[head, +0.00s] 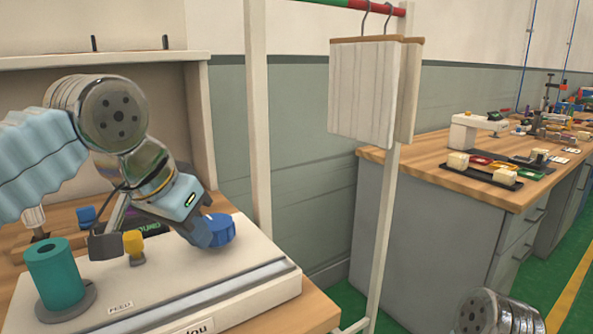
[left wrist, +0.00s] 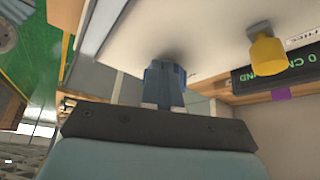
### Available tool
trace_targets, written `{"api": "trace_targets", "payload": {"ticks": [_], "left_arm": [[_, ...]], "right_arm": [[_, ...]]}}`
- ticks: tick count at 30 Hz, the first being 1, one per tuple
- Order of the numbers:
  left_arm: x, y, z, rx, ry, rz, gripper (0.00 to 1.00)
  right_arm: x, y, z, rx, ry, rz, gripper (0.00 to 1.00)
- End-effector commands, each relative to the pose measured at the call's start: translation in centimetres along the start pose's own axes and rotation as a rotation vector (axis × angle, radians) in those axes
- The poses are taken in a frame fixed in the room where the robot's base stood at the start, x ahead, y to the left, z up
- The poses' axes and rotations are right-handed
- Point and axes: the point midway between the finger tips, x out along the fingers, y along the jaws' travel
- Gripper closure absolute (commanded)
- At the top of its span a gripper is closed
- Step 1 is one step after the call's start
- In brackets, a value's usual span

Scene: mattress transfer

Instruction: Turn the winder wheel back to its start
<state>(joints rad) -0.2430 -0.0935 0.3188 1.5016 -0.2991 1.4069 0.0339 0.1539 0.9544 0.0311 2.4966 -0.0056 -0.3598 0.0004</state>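The blue winder wheel (head: 223,230) sits on the right part of the pale winder base (head: 262,262). My left gripper (head: 207,231) reaches down to it from the upper left, its fingers close together at the wheel's near left side. In the left wrist view the blue wheel (left wrist: 165,78) is straight ahead against the pale base, and the fingers look closed on it. The fingers partly hide the wheel, so its turn angle is not clear. My right gripper is out of view; only a chrome part of my right arm shows at the bottom right.
A yellow knob (head: 133,243) and a teal spool (head: 55,273) stand left of the wheel on the base. A dark display lies behind. A rack with hanging boards (head: 365,92) stands at the right, before a workbench (head: 420,165) with several small trays.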

Motion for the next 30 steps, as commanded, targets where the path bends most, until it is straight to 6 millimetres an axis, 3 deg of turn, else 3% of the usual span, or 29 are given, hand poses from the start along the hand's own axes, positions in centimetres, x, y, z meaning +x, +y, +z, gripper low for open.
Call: {"api": "trace_targets", "payload": {"ticks": [30], "left_arm": [[-0.39,0.77,0.39,0.001,0.002,0.000,1.00]], "right_arm": [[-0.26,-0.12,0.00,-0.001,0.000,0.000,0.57]]}}
